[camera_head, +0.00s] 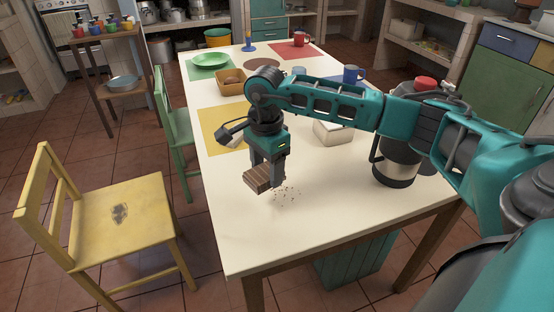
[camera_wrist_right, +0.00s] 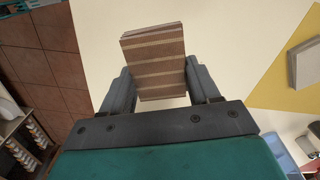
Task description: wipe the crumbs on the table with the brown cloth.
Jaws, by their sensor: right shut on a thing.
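My right gripper (camera_head: 264,170) is shut on the brown cloth (camera_head: 258,179), a folded block with lighter stripes. In the right wrist view the cloth (camera_wrist_right: 155,62) sits between the two fingers (camera_wrist_right: 158,92). The crumbs (camera_head: 286,194) are a small scatter of dark specks on the white table (camera_head: 300,233), just right of the cloth in the head view. The cloth is at or just above the tabletop; I cannot tell whether it touches. The crumbs do not show in the right wrist view. My left gripper is not in view.
Yellow (camera_head: 218,124) and red mats, a green plate (camera_head: 209,60) and a wooden basket (camera_head: 231,82) lie farther back. A yellow chair (camera_head: 118,215) stands left.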

